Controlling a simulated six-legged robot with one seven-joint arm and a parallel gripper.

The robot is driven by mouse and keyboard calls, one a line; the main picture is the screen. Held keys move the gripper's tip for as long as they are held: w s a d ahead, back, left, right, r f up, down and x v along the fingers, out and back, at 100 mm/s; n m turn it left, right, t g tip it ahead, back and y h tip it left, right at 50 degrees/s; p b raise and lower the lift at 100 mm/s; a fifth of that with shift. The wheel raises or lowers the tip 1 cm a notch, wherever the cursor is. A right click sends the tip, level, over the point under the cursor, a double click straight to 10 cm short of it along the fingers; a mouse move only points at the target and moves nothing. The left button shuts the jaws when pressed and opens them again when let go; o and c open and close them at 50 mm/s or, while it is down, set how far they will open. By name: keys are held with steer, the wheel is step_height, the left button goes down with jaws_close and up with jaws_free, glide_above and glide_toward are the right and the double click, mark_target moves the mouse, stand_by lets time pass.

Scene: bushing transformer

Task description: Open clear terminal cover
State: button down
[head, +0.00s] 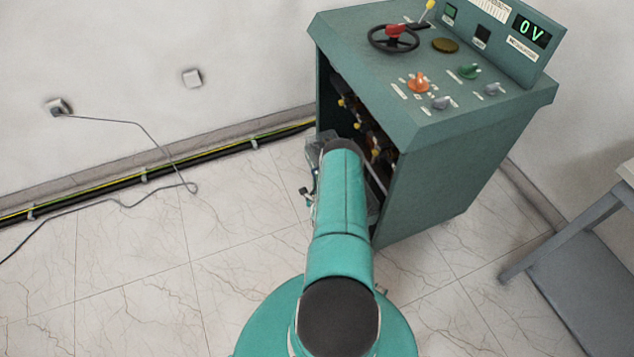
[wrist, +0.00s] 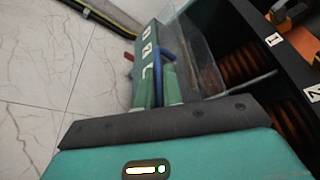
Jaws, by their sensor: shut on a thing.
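The clear terminal cover (wrist: 203,62) shows in the wrist view as a see-through sheet standing tilted beside the open front of the cabinet. My gripper (wrist: 165,72) is shut on the cover near its left side; the exact contact is hard to see. A teal piece with white letters stands next to the cover, with small blue and red parts near it. In the head view my teal arm reaches to the cabinet's open side and hides most of the gripper and cover.
The green cabinet (head: 440,180) bears a black handwheel (head: 394,38), knobs and a display reading 0 V. Copper-coloured coils (wrist: 245,65) lie inside it. A grey table (head: 590,260) stands at right. A loose cable (head: 190,187) crosses the open tiled floor at left.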

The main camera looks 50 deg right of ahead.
steer(key=s+d+r+m+y, duration=0.1)
steer(key=d+r, duration=0.3)
steer(key=r, duration=0.5)
steer(key=s+d+r+m+y, duration=0.1)
steer(key=s+d+r+m, duration=0.2)
steer(key=r, duration=0.6)
steer(key=shift+s+d+t+y, duration=0.3)
steer(key=shift+s+d, duration=0.4)
steer(key=shift+d, duration=0.4)
steer(key=c, duration=1.5)
jaws_free()
steer(key=shift+s, duration=0.1)
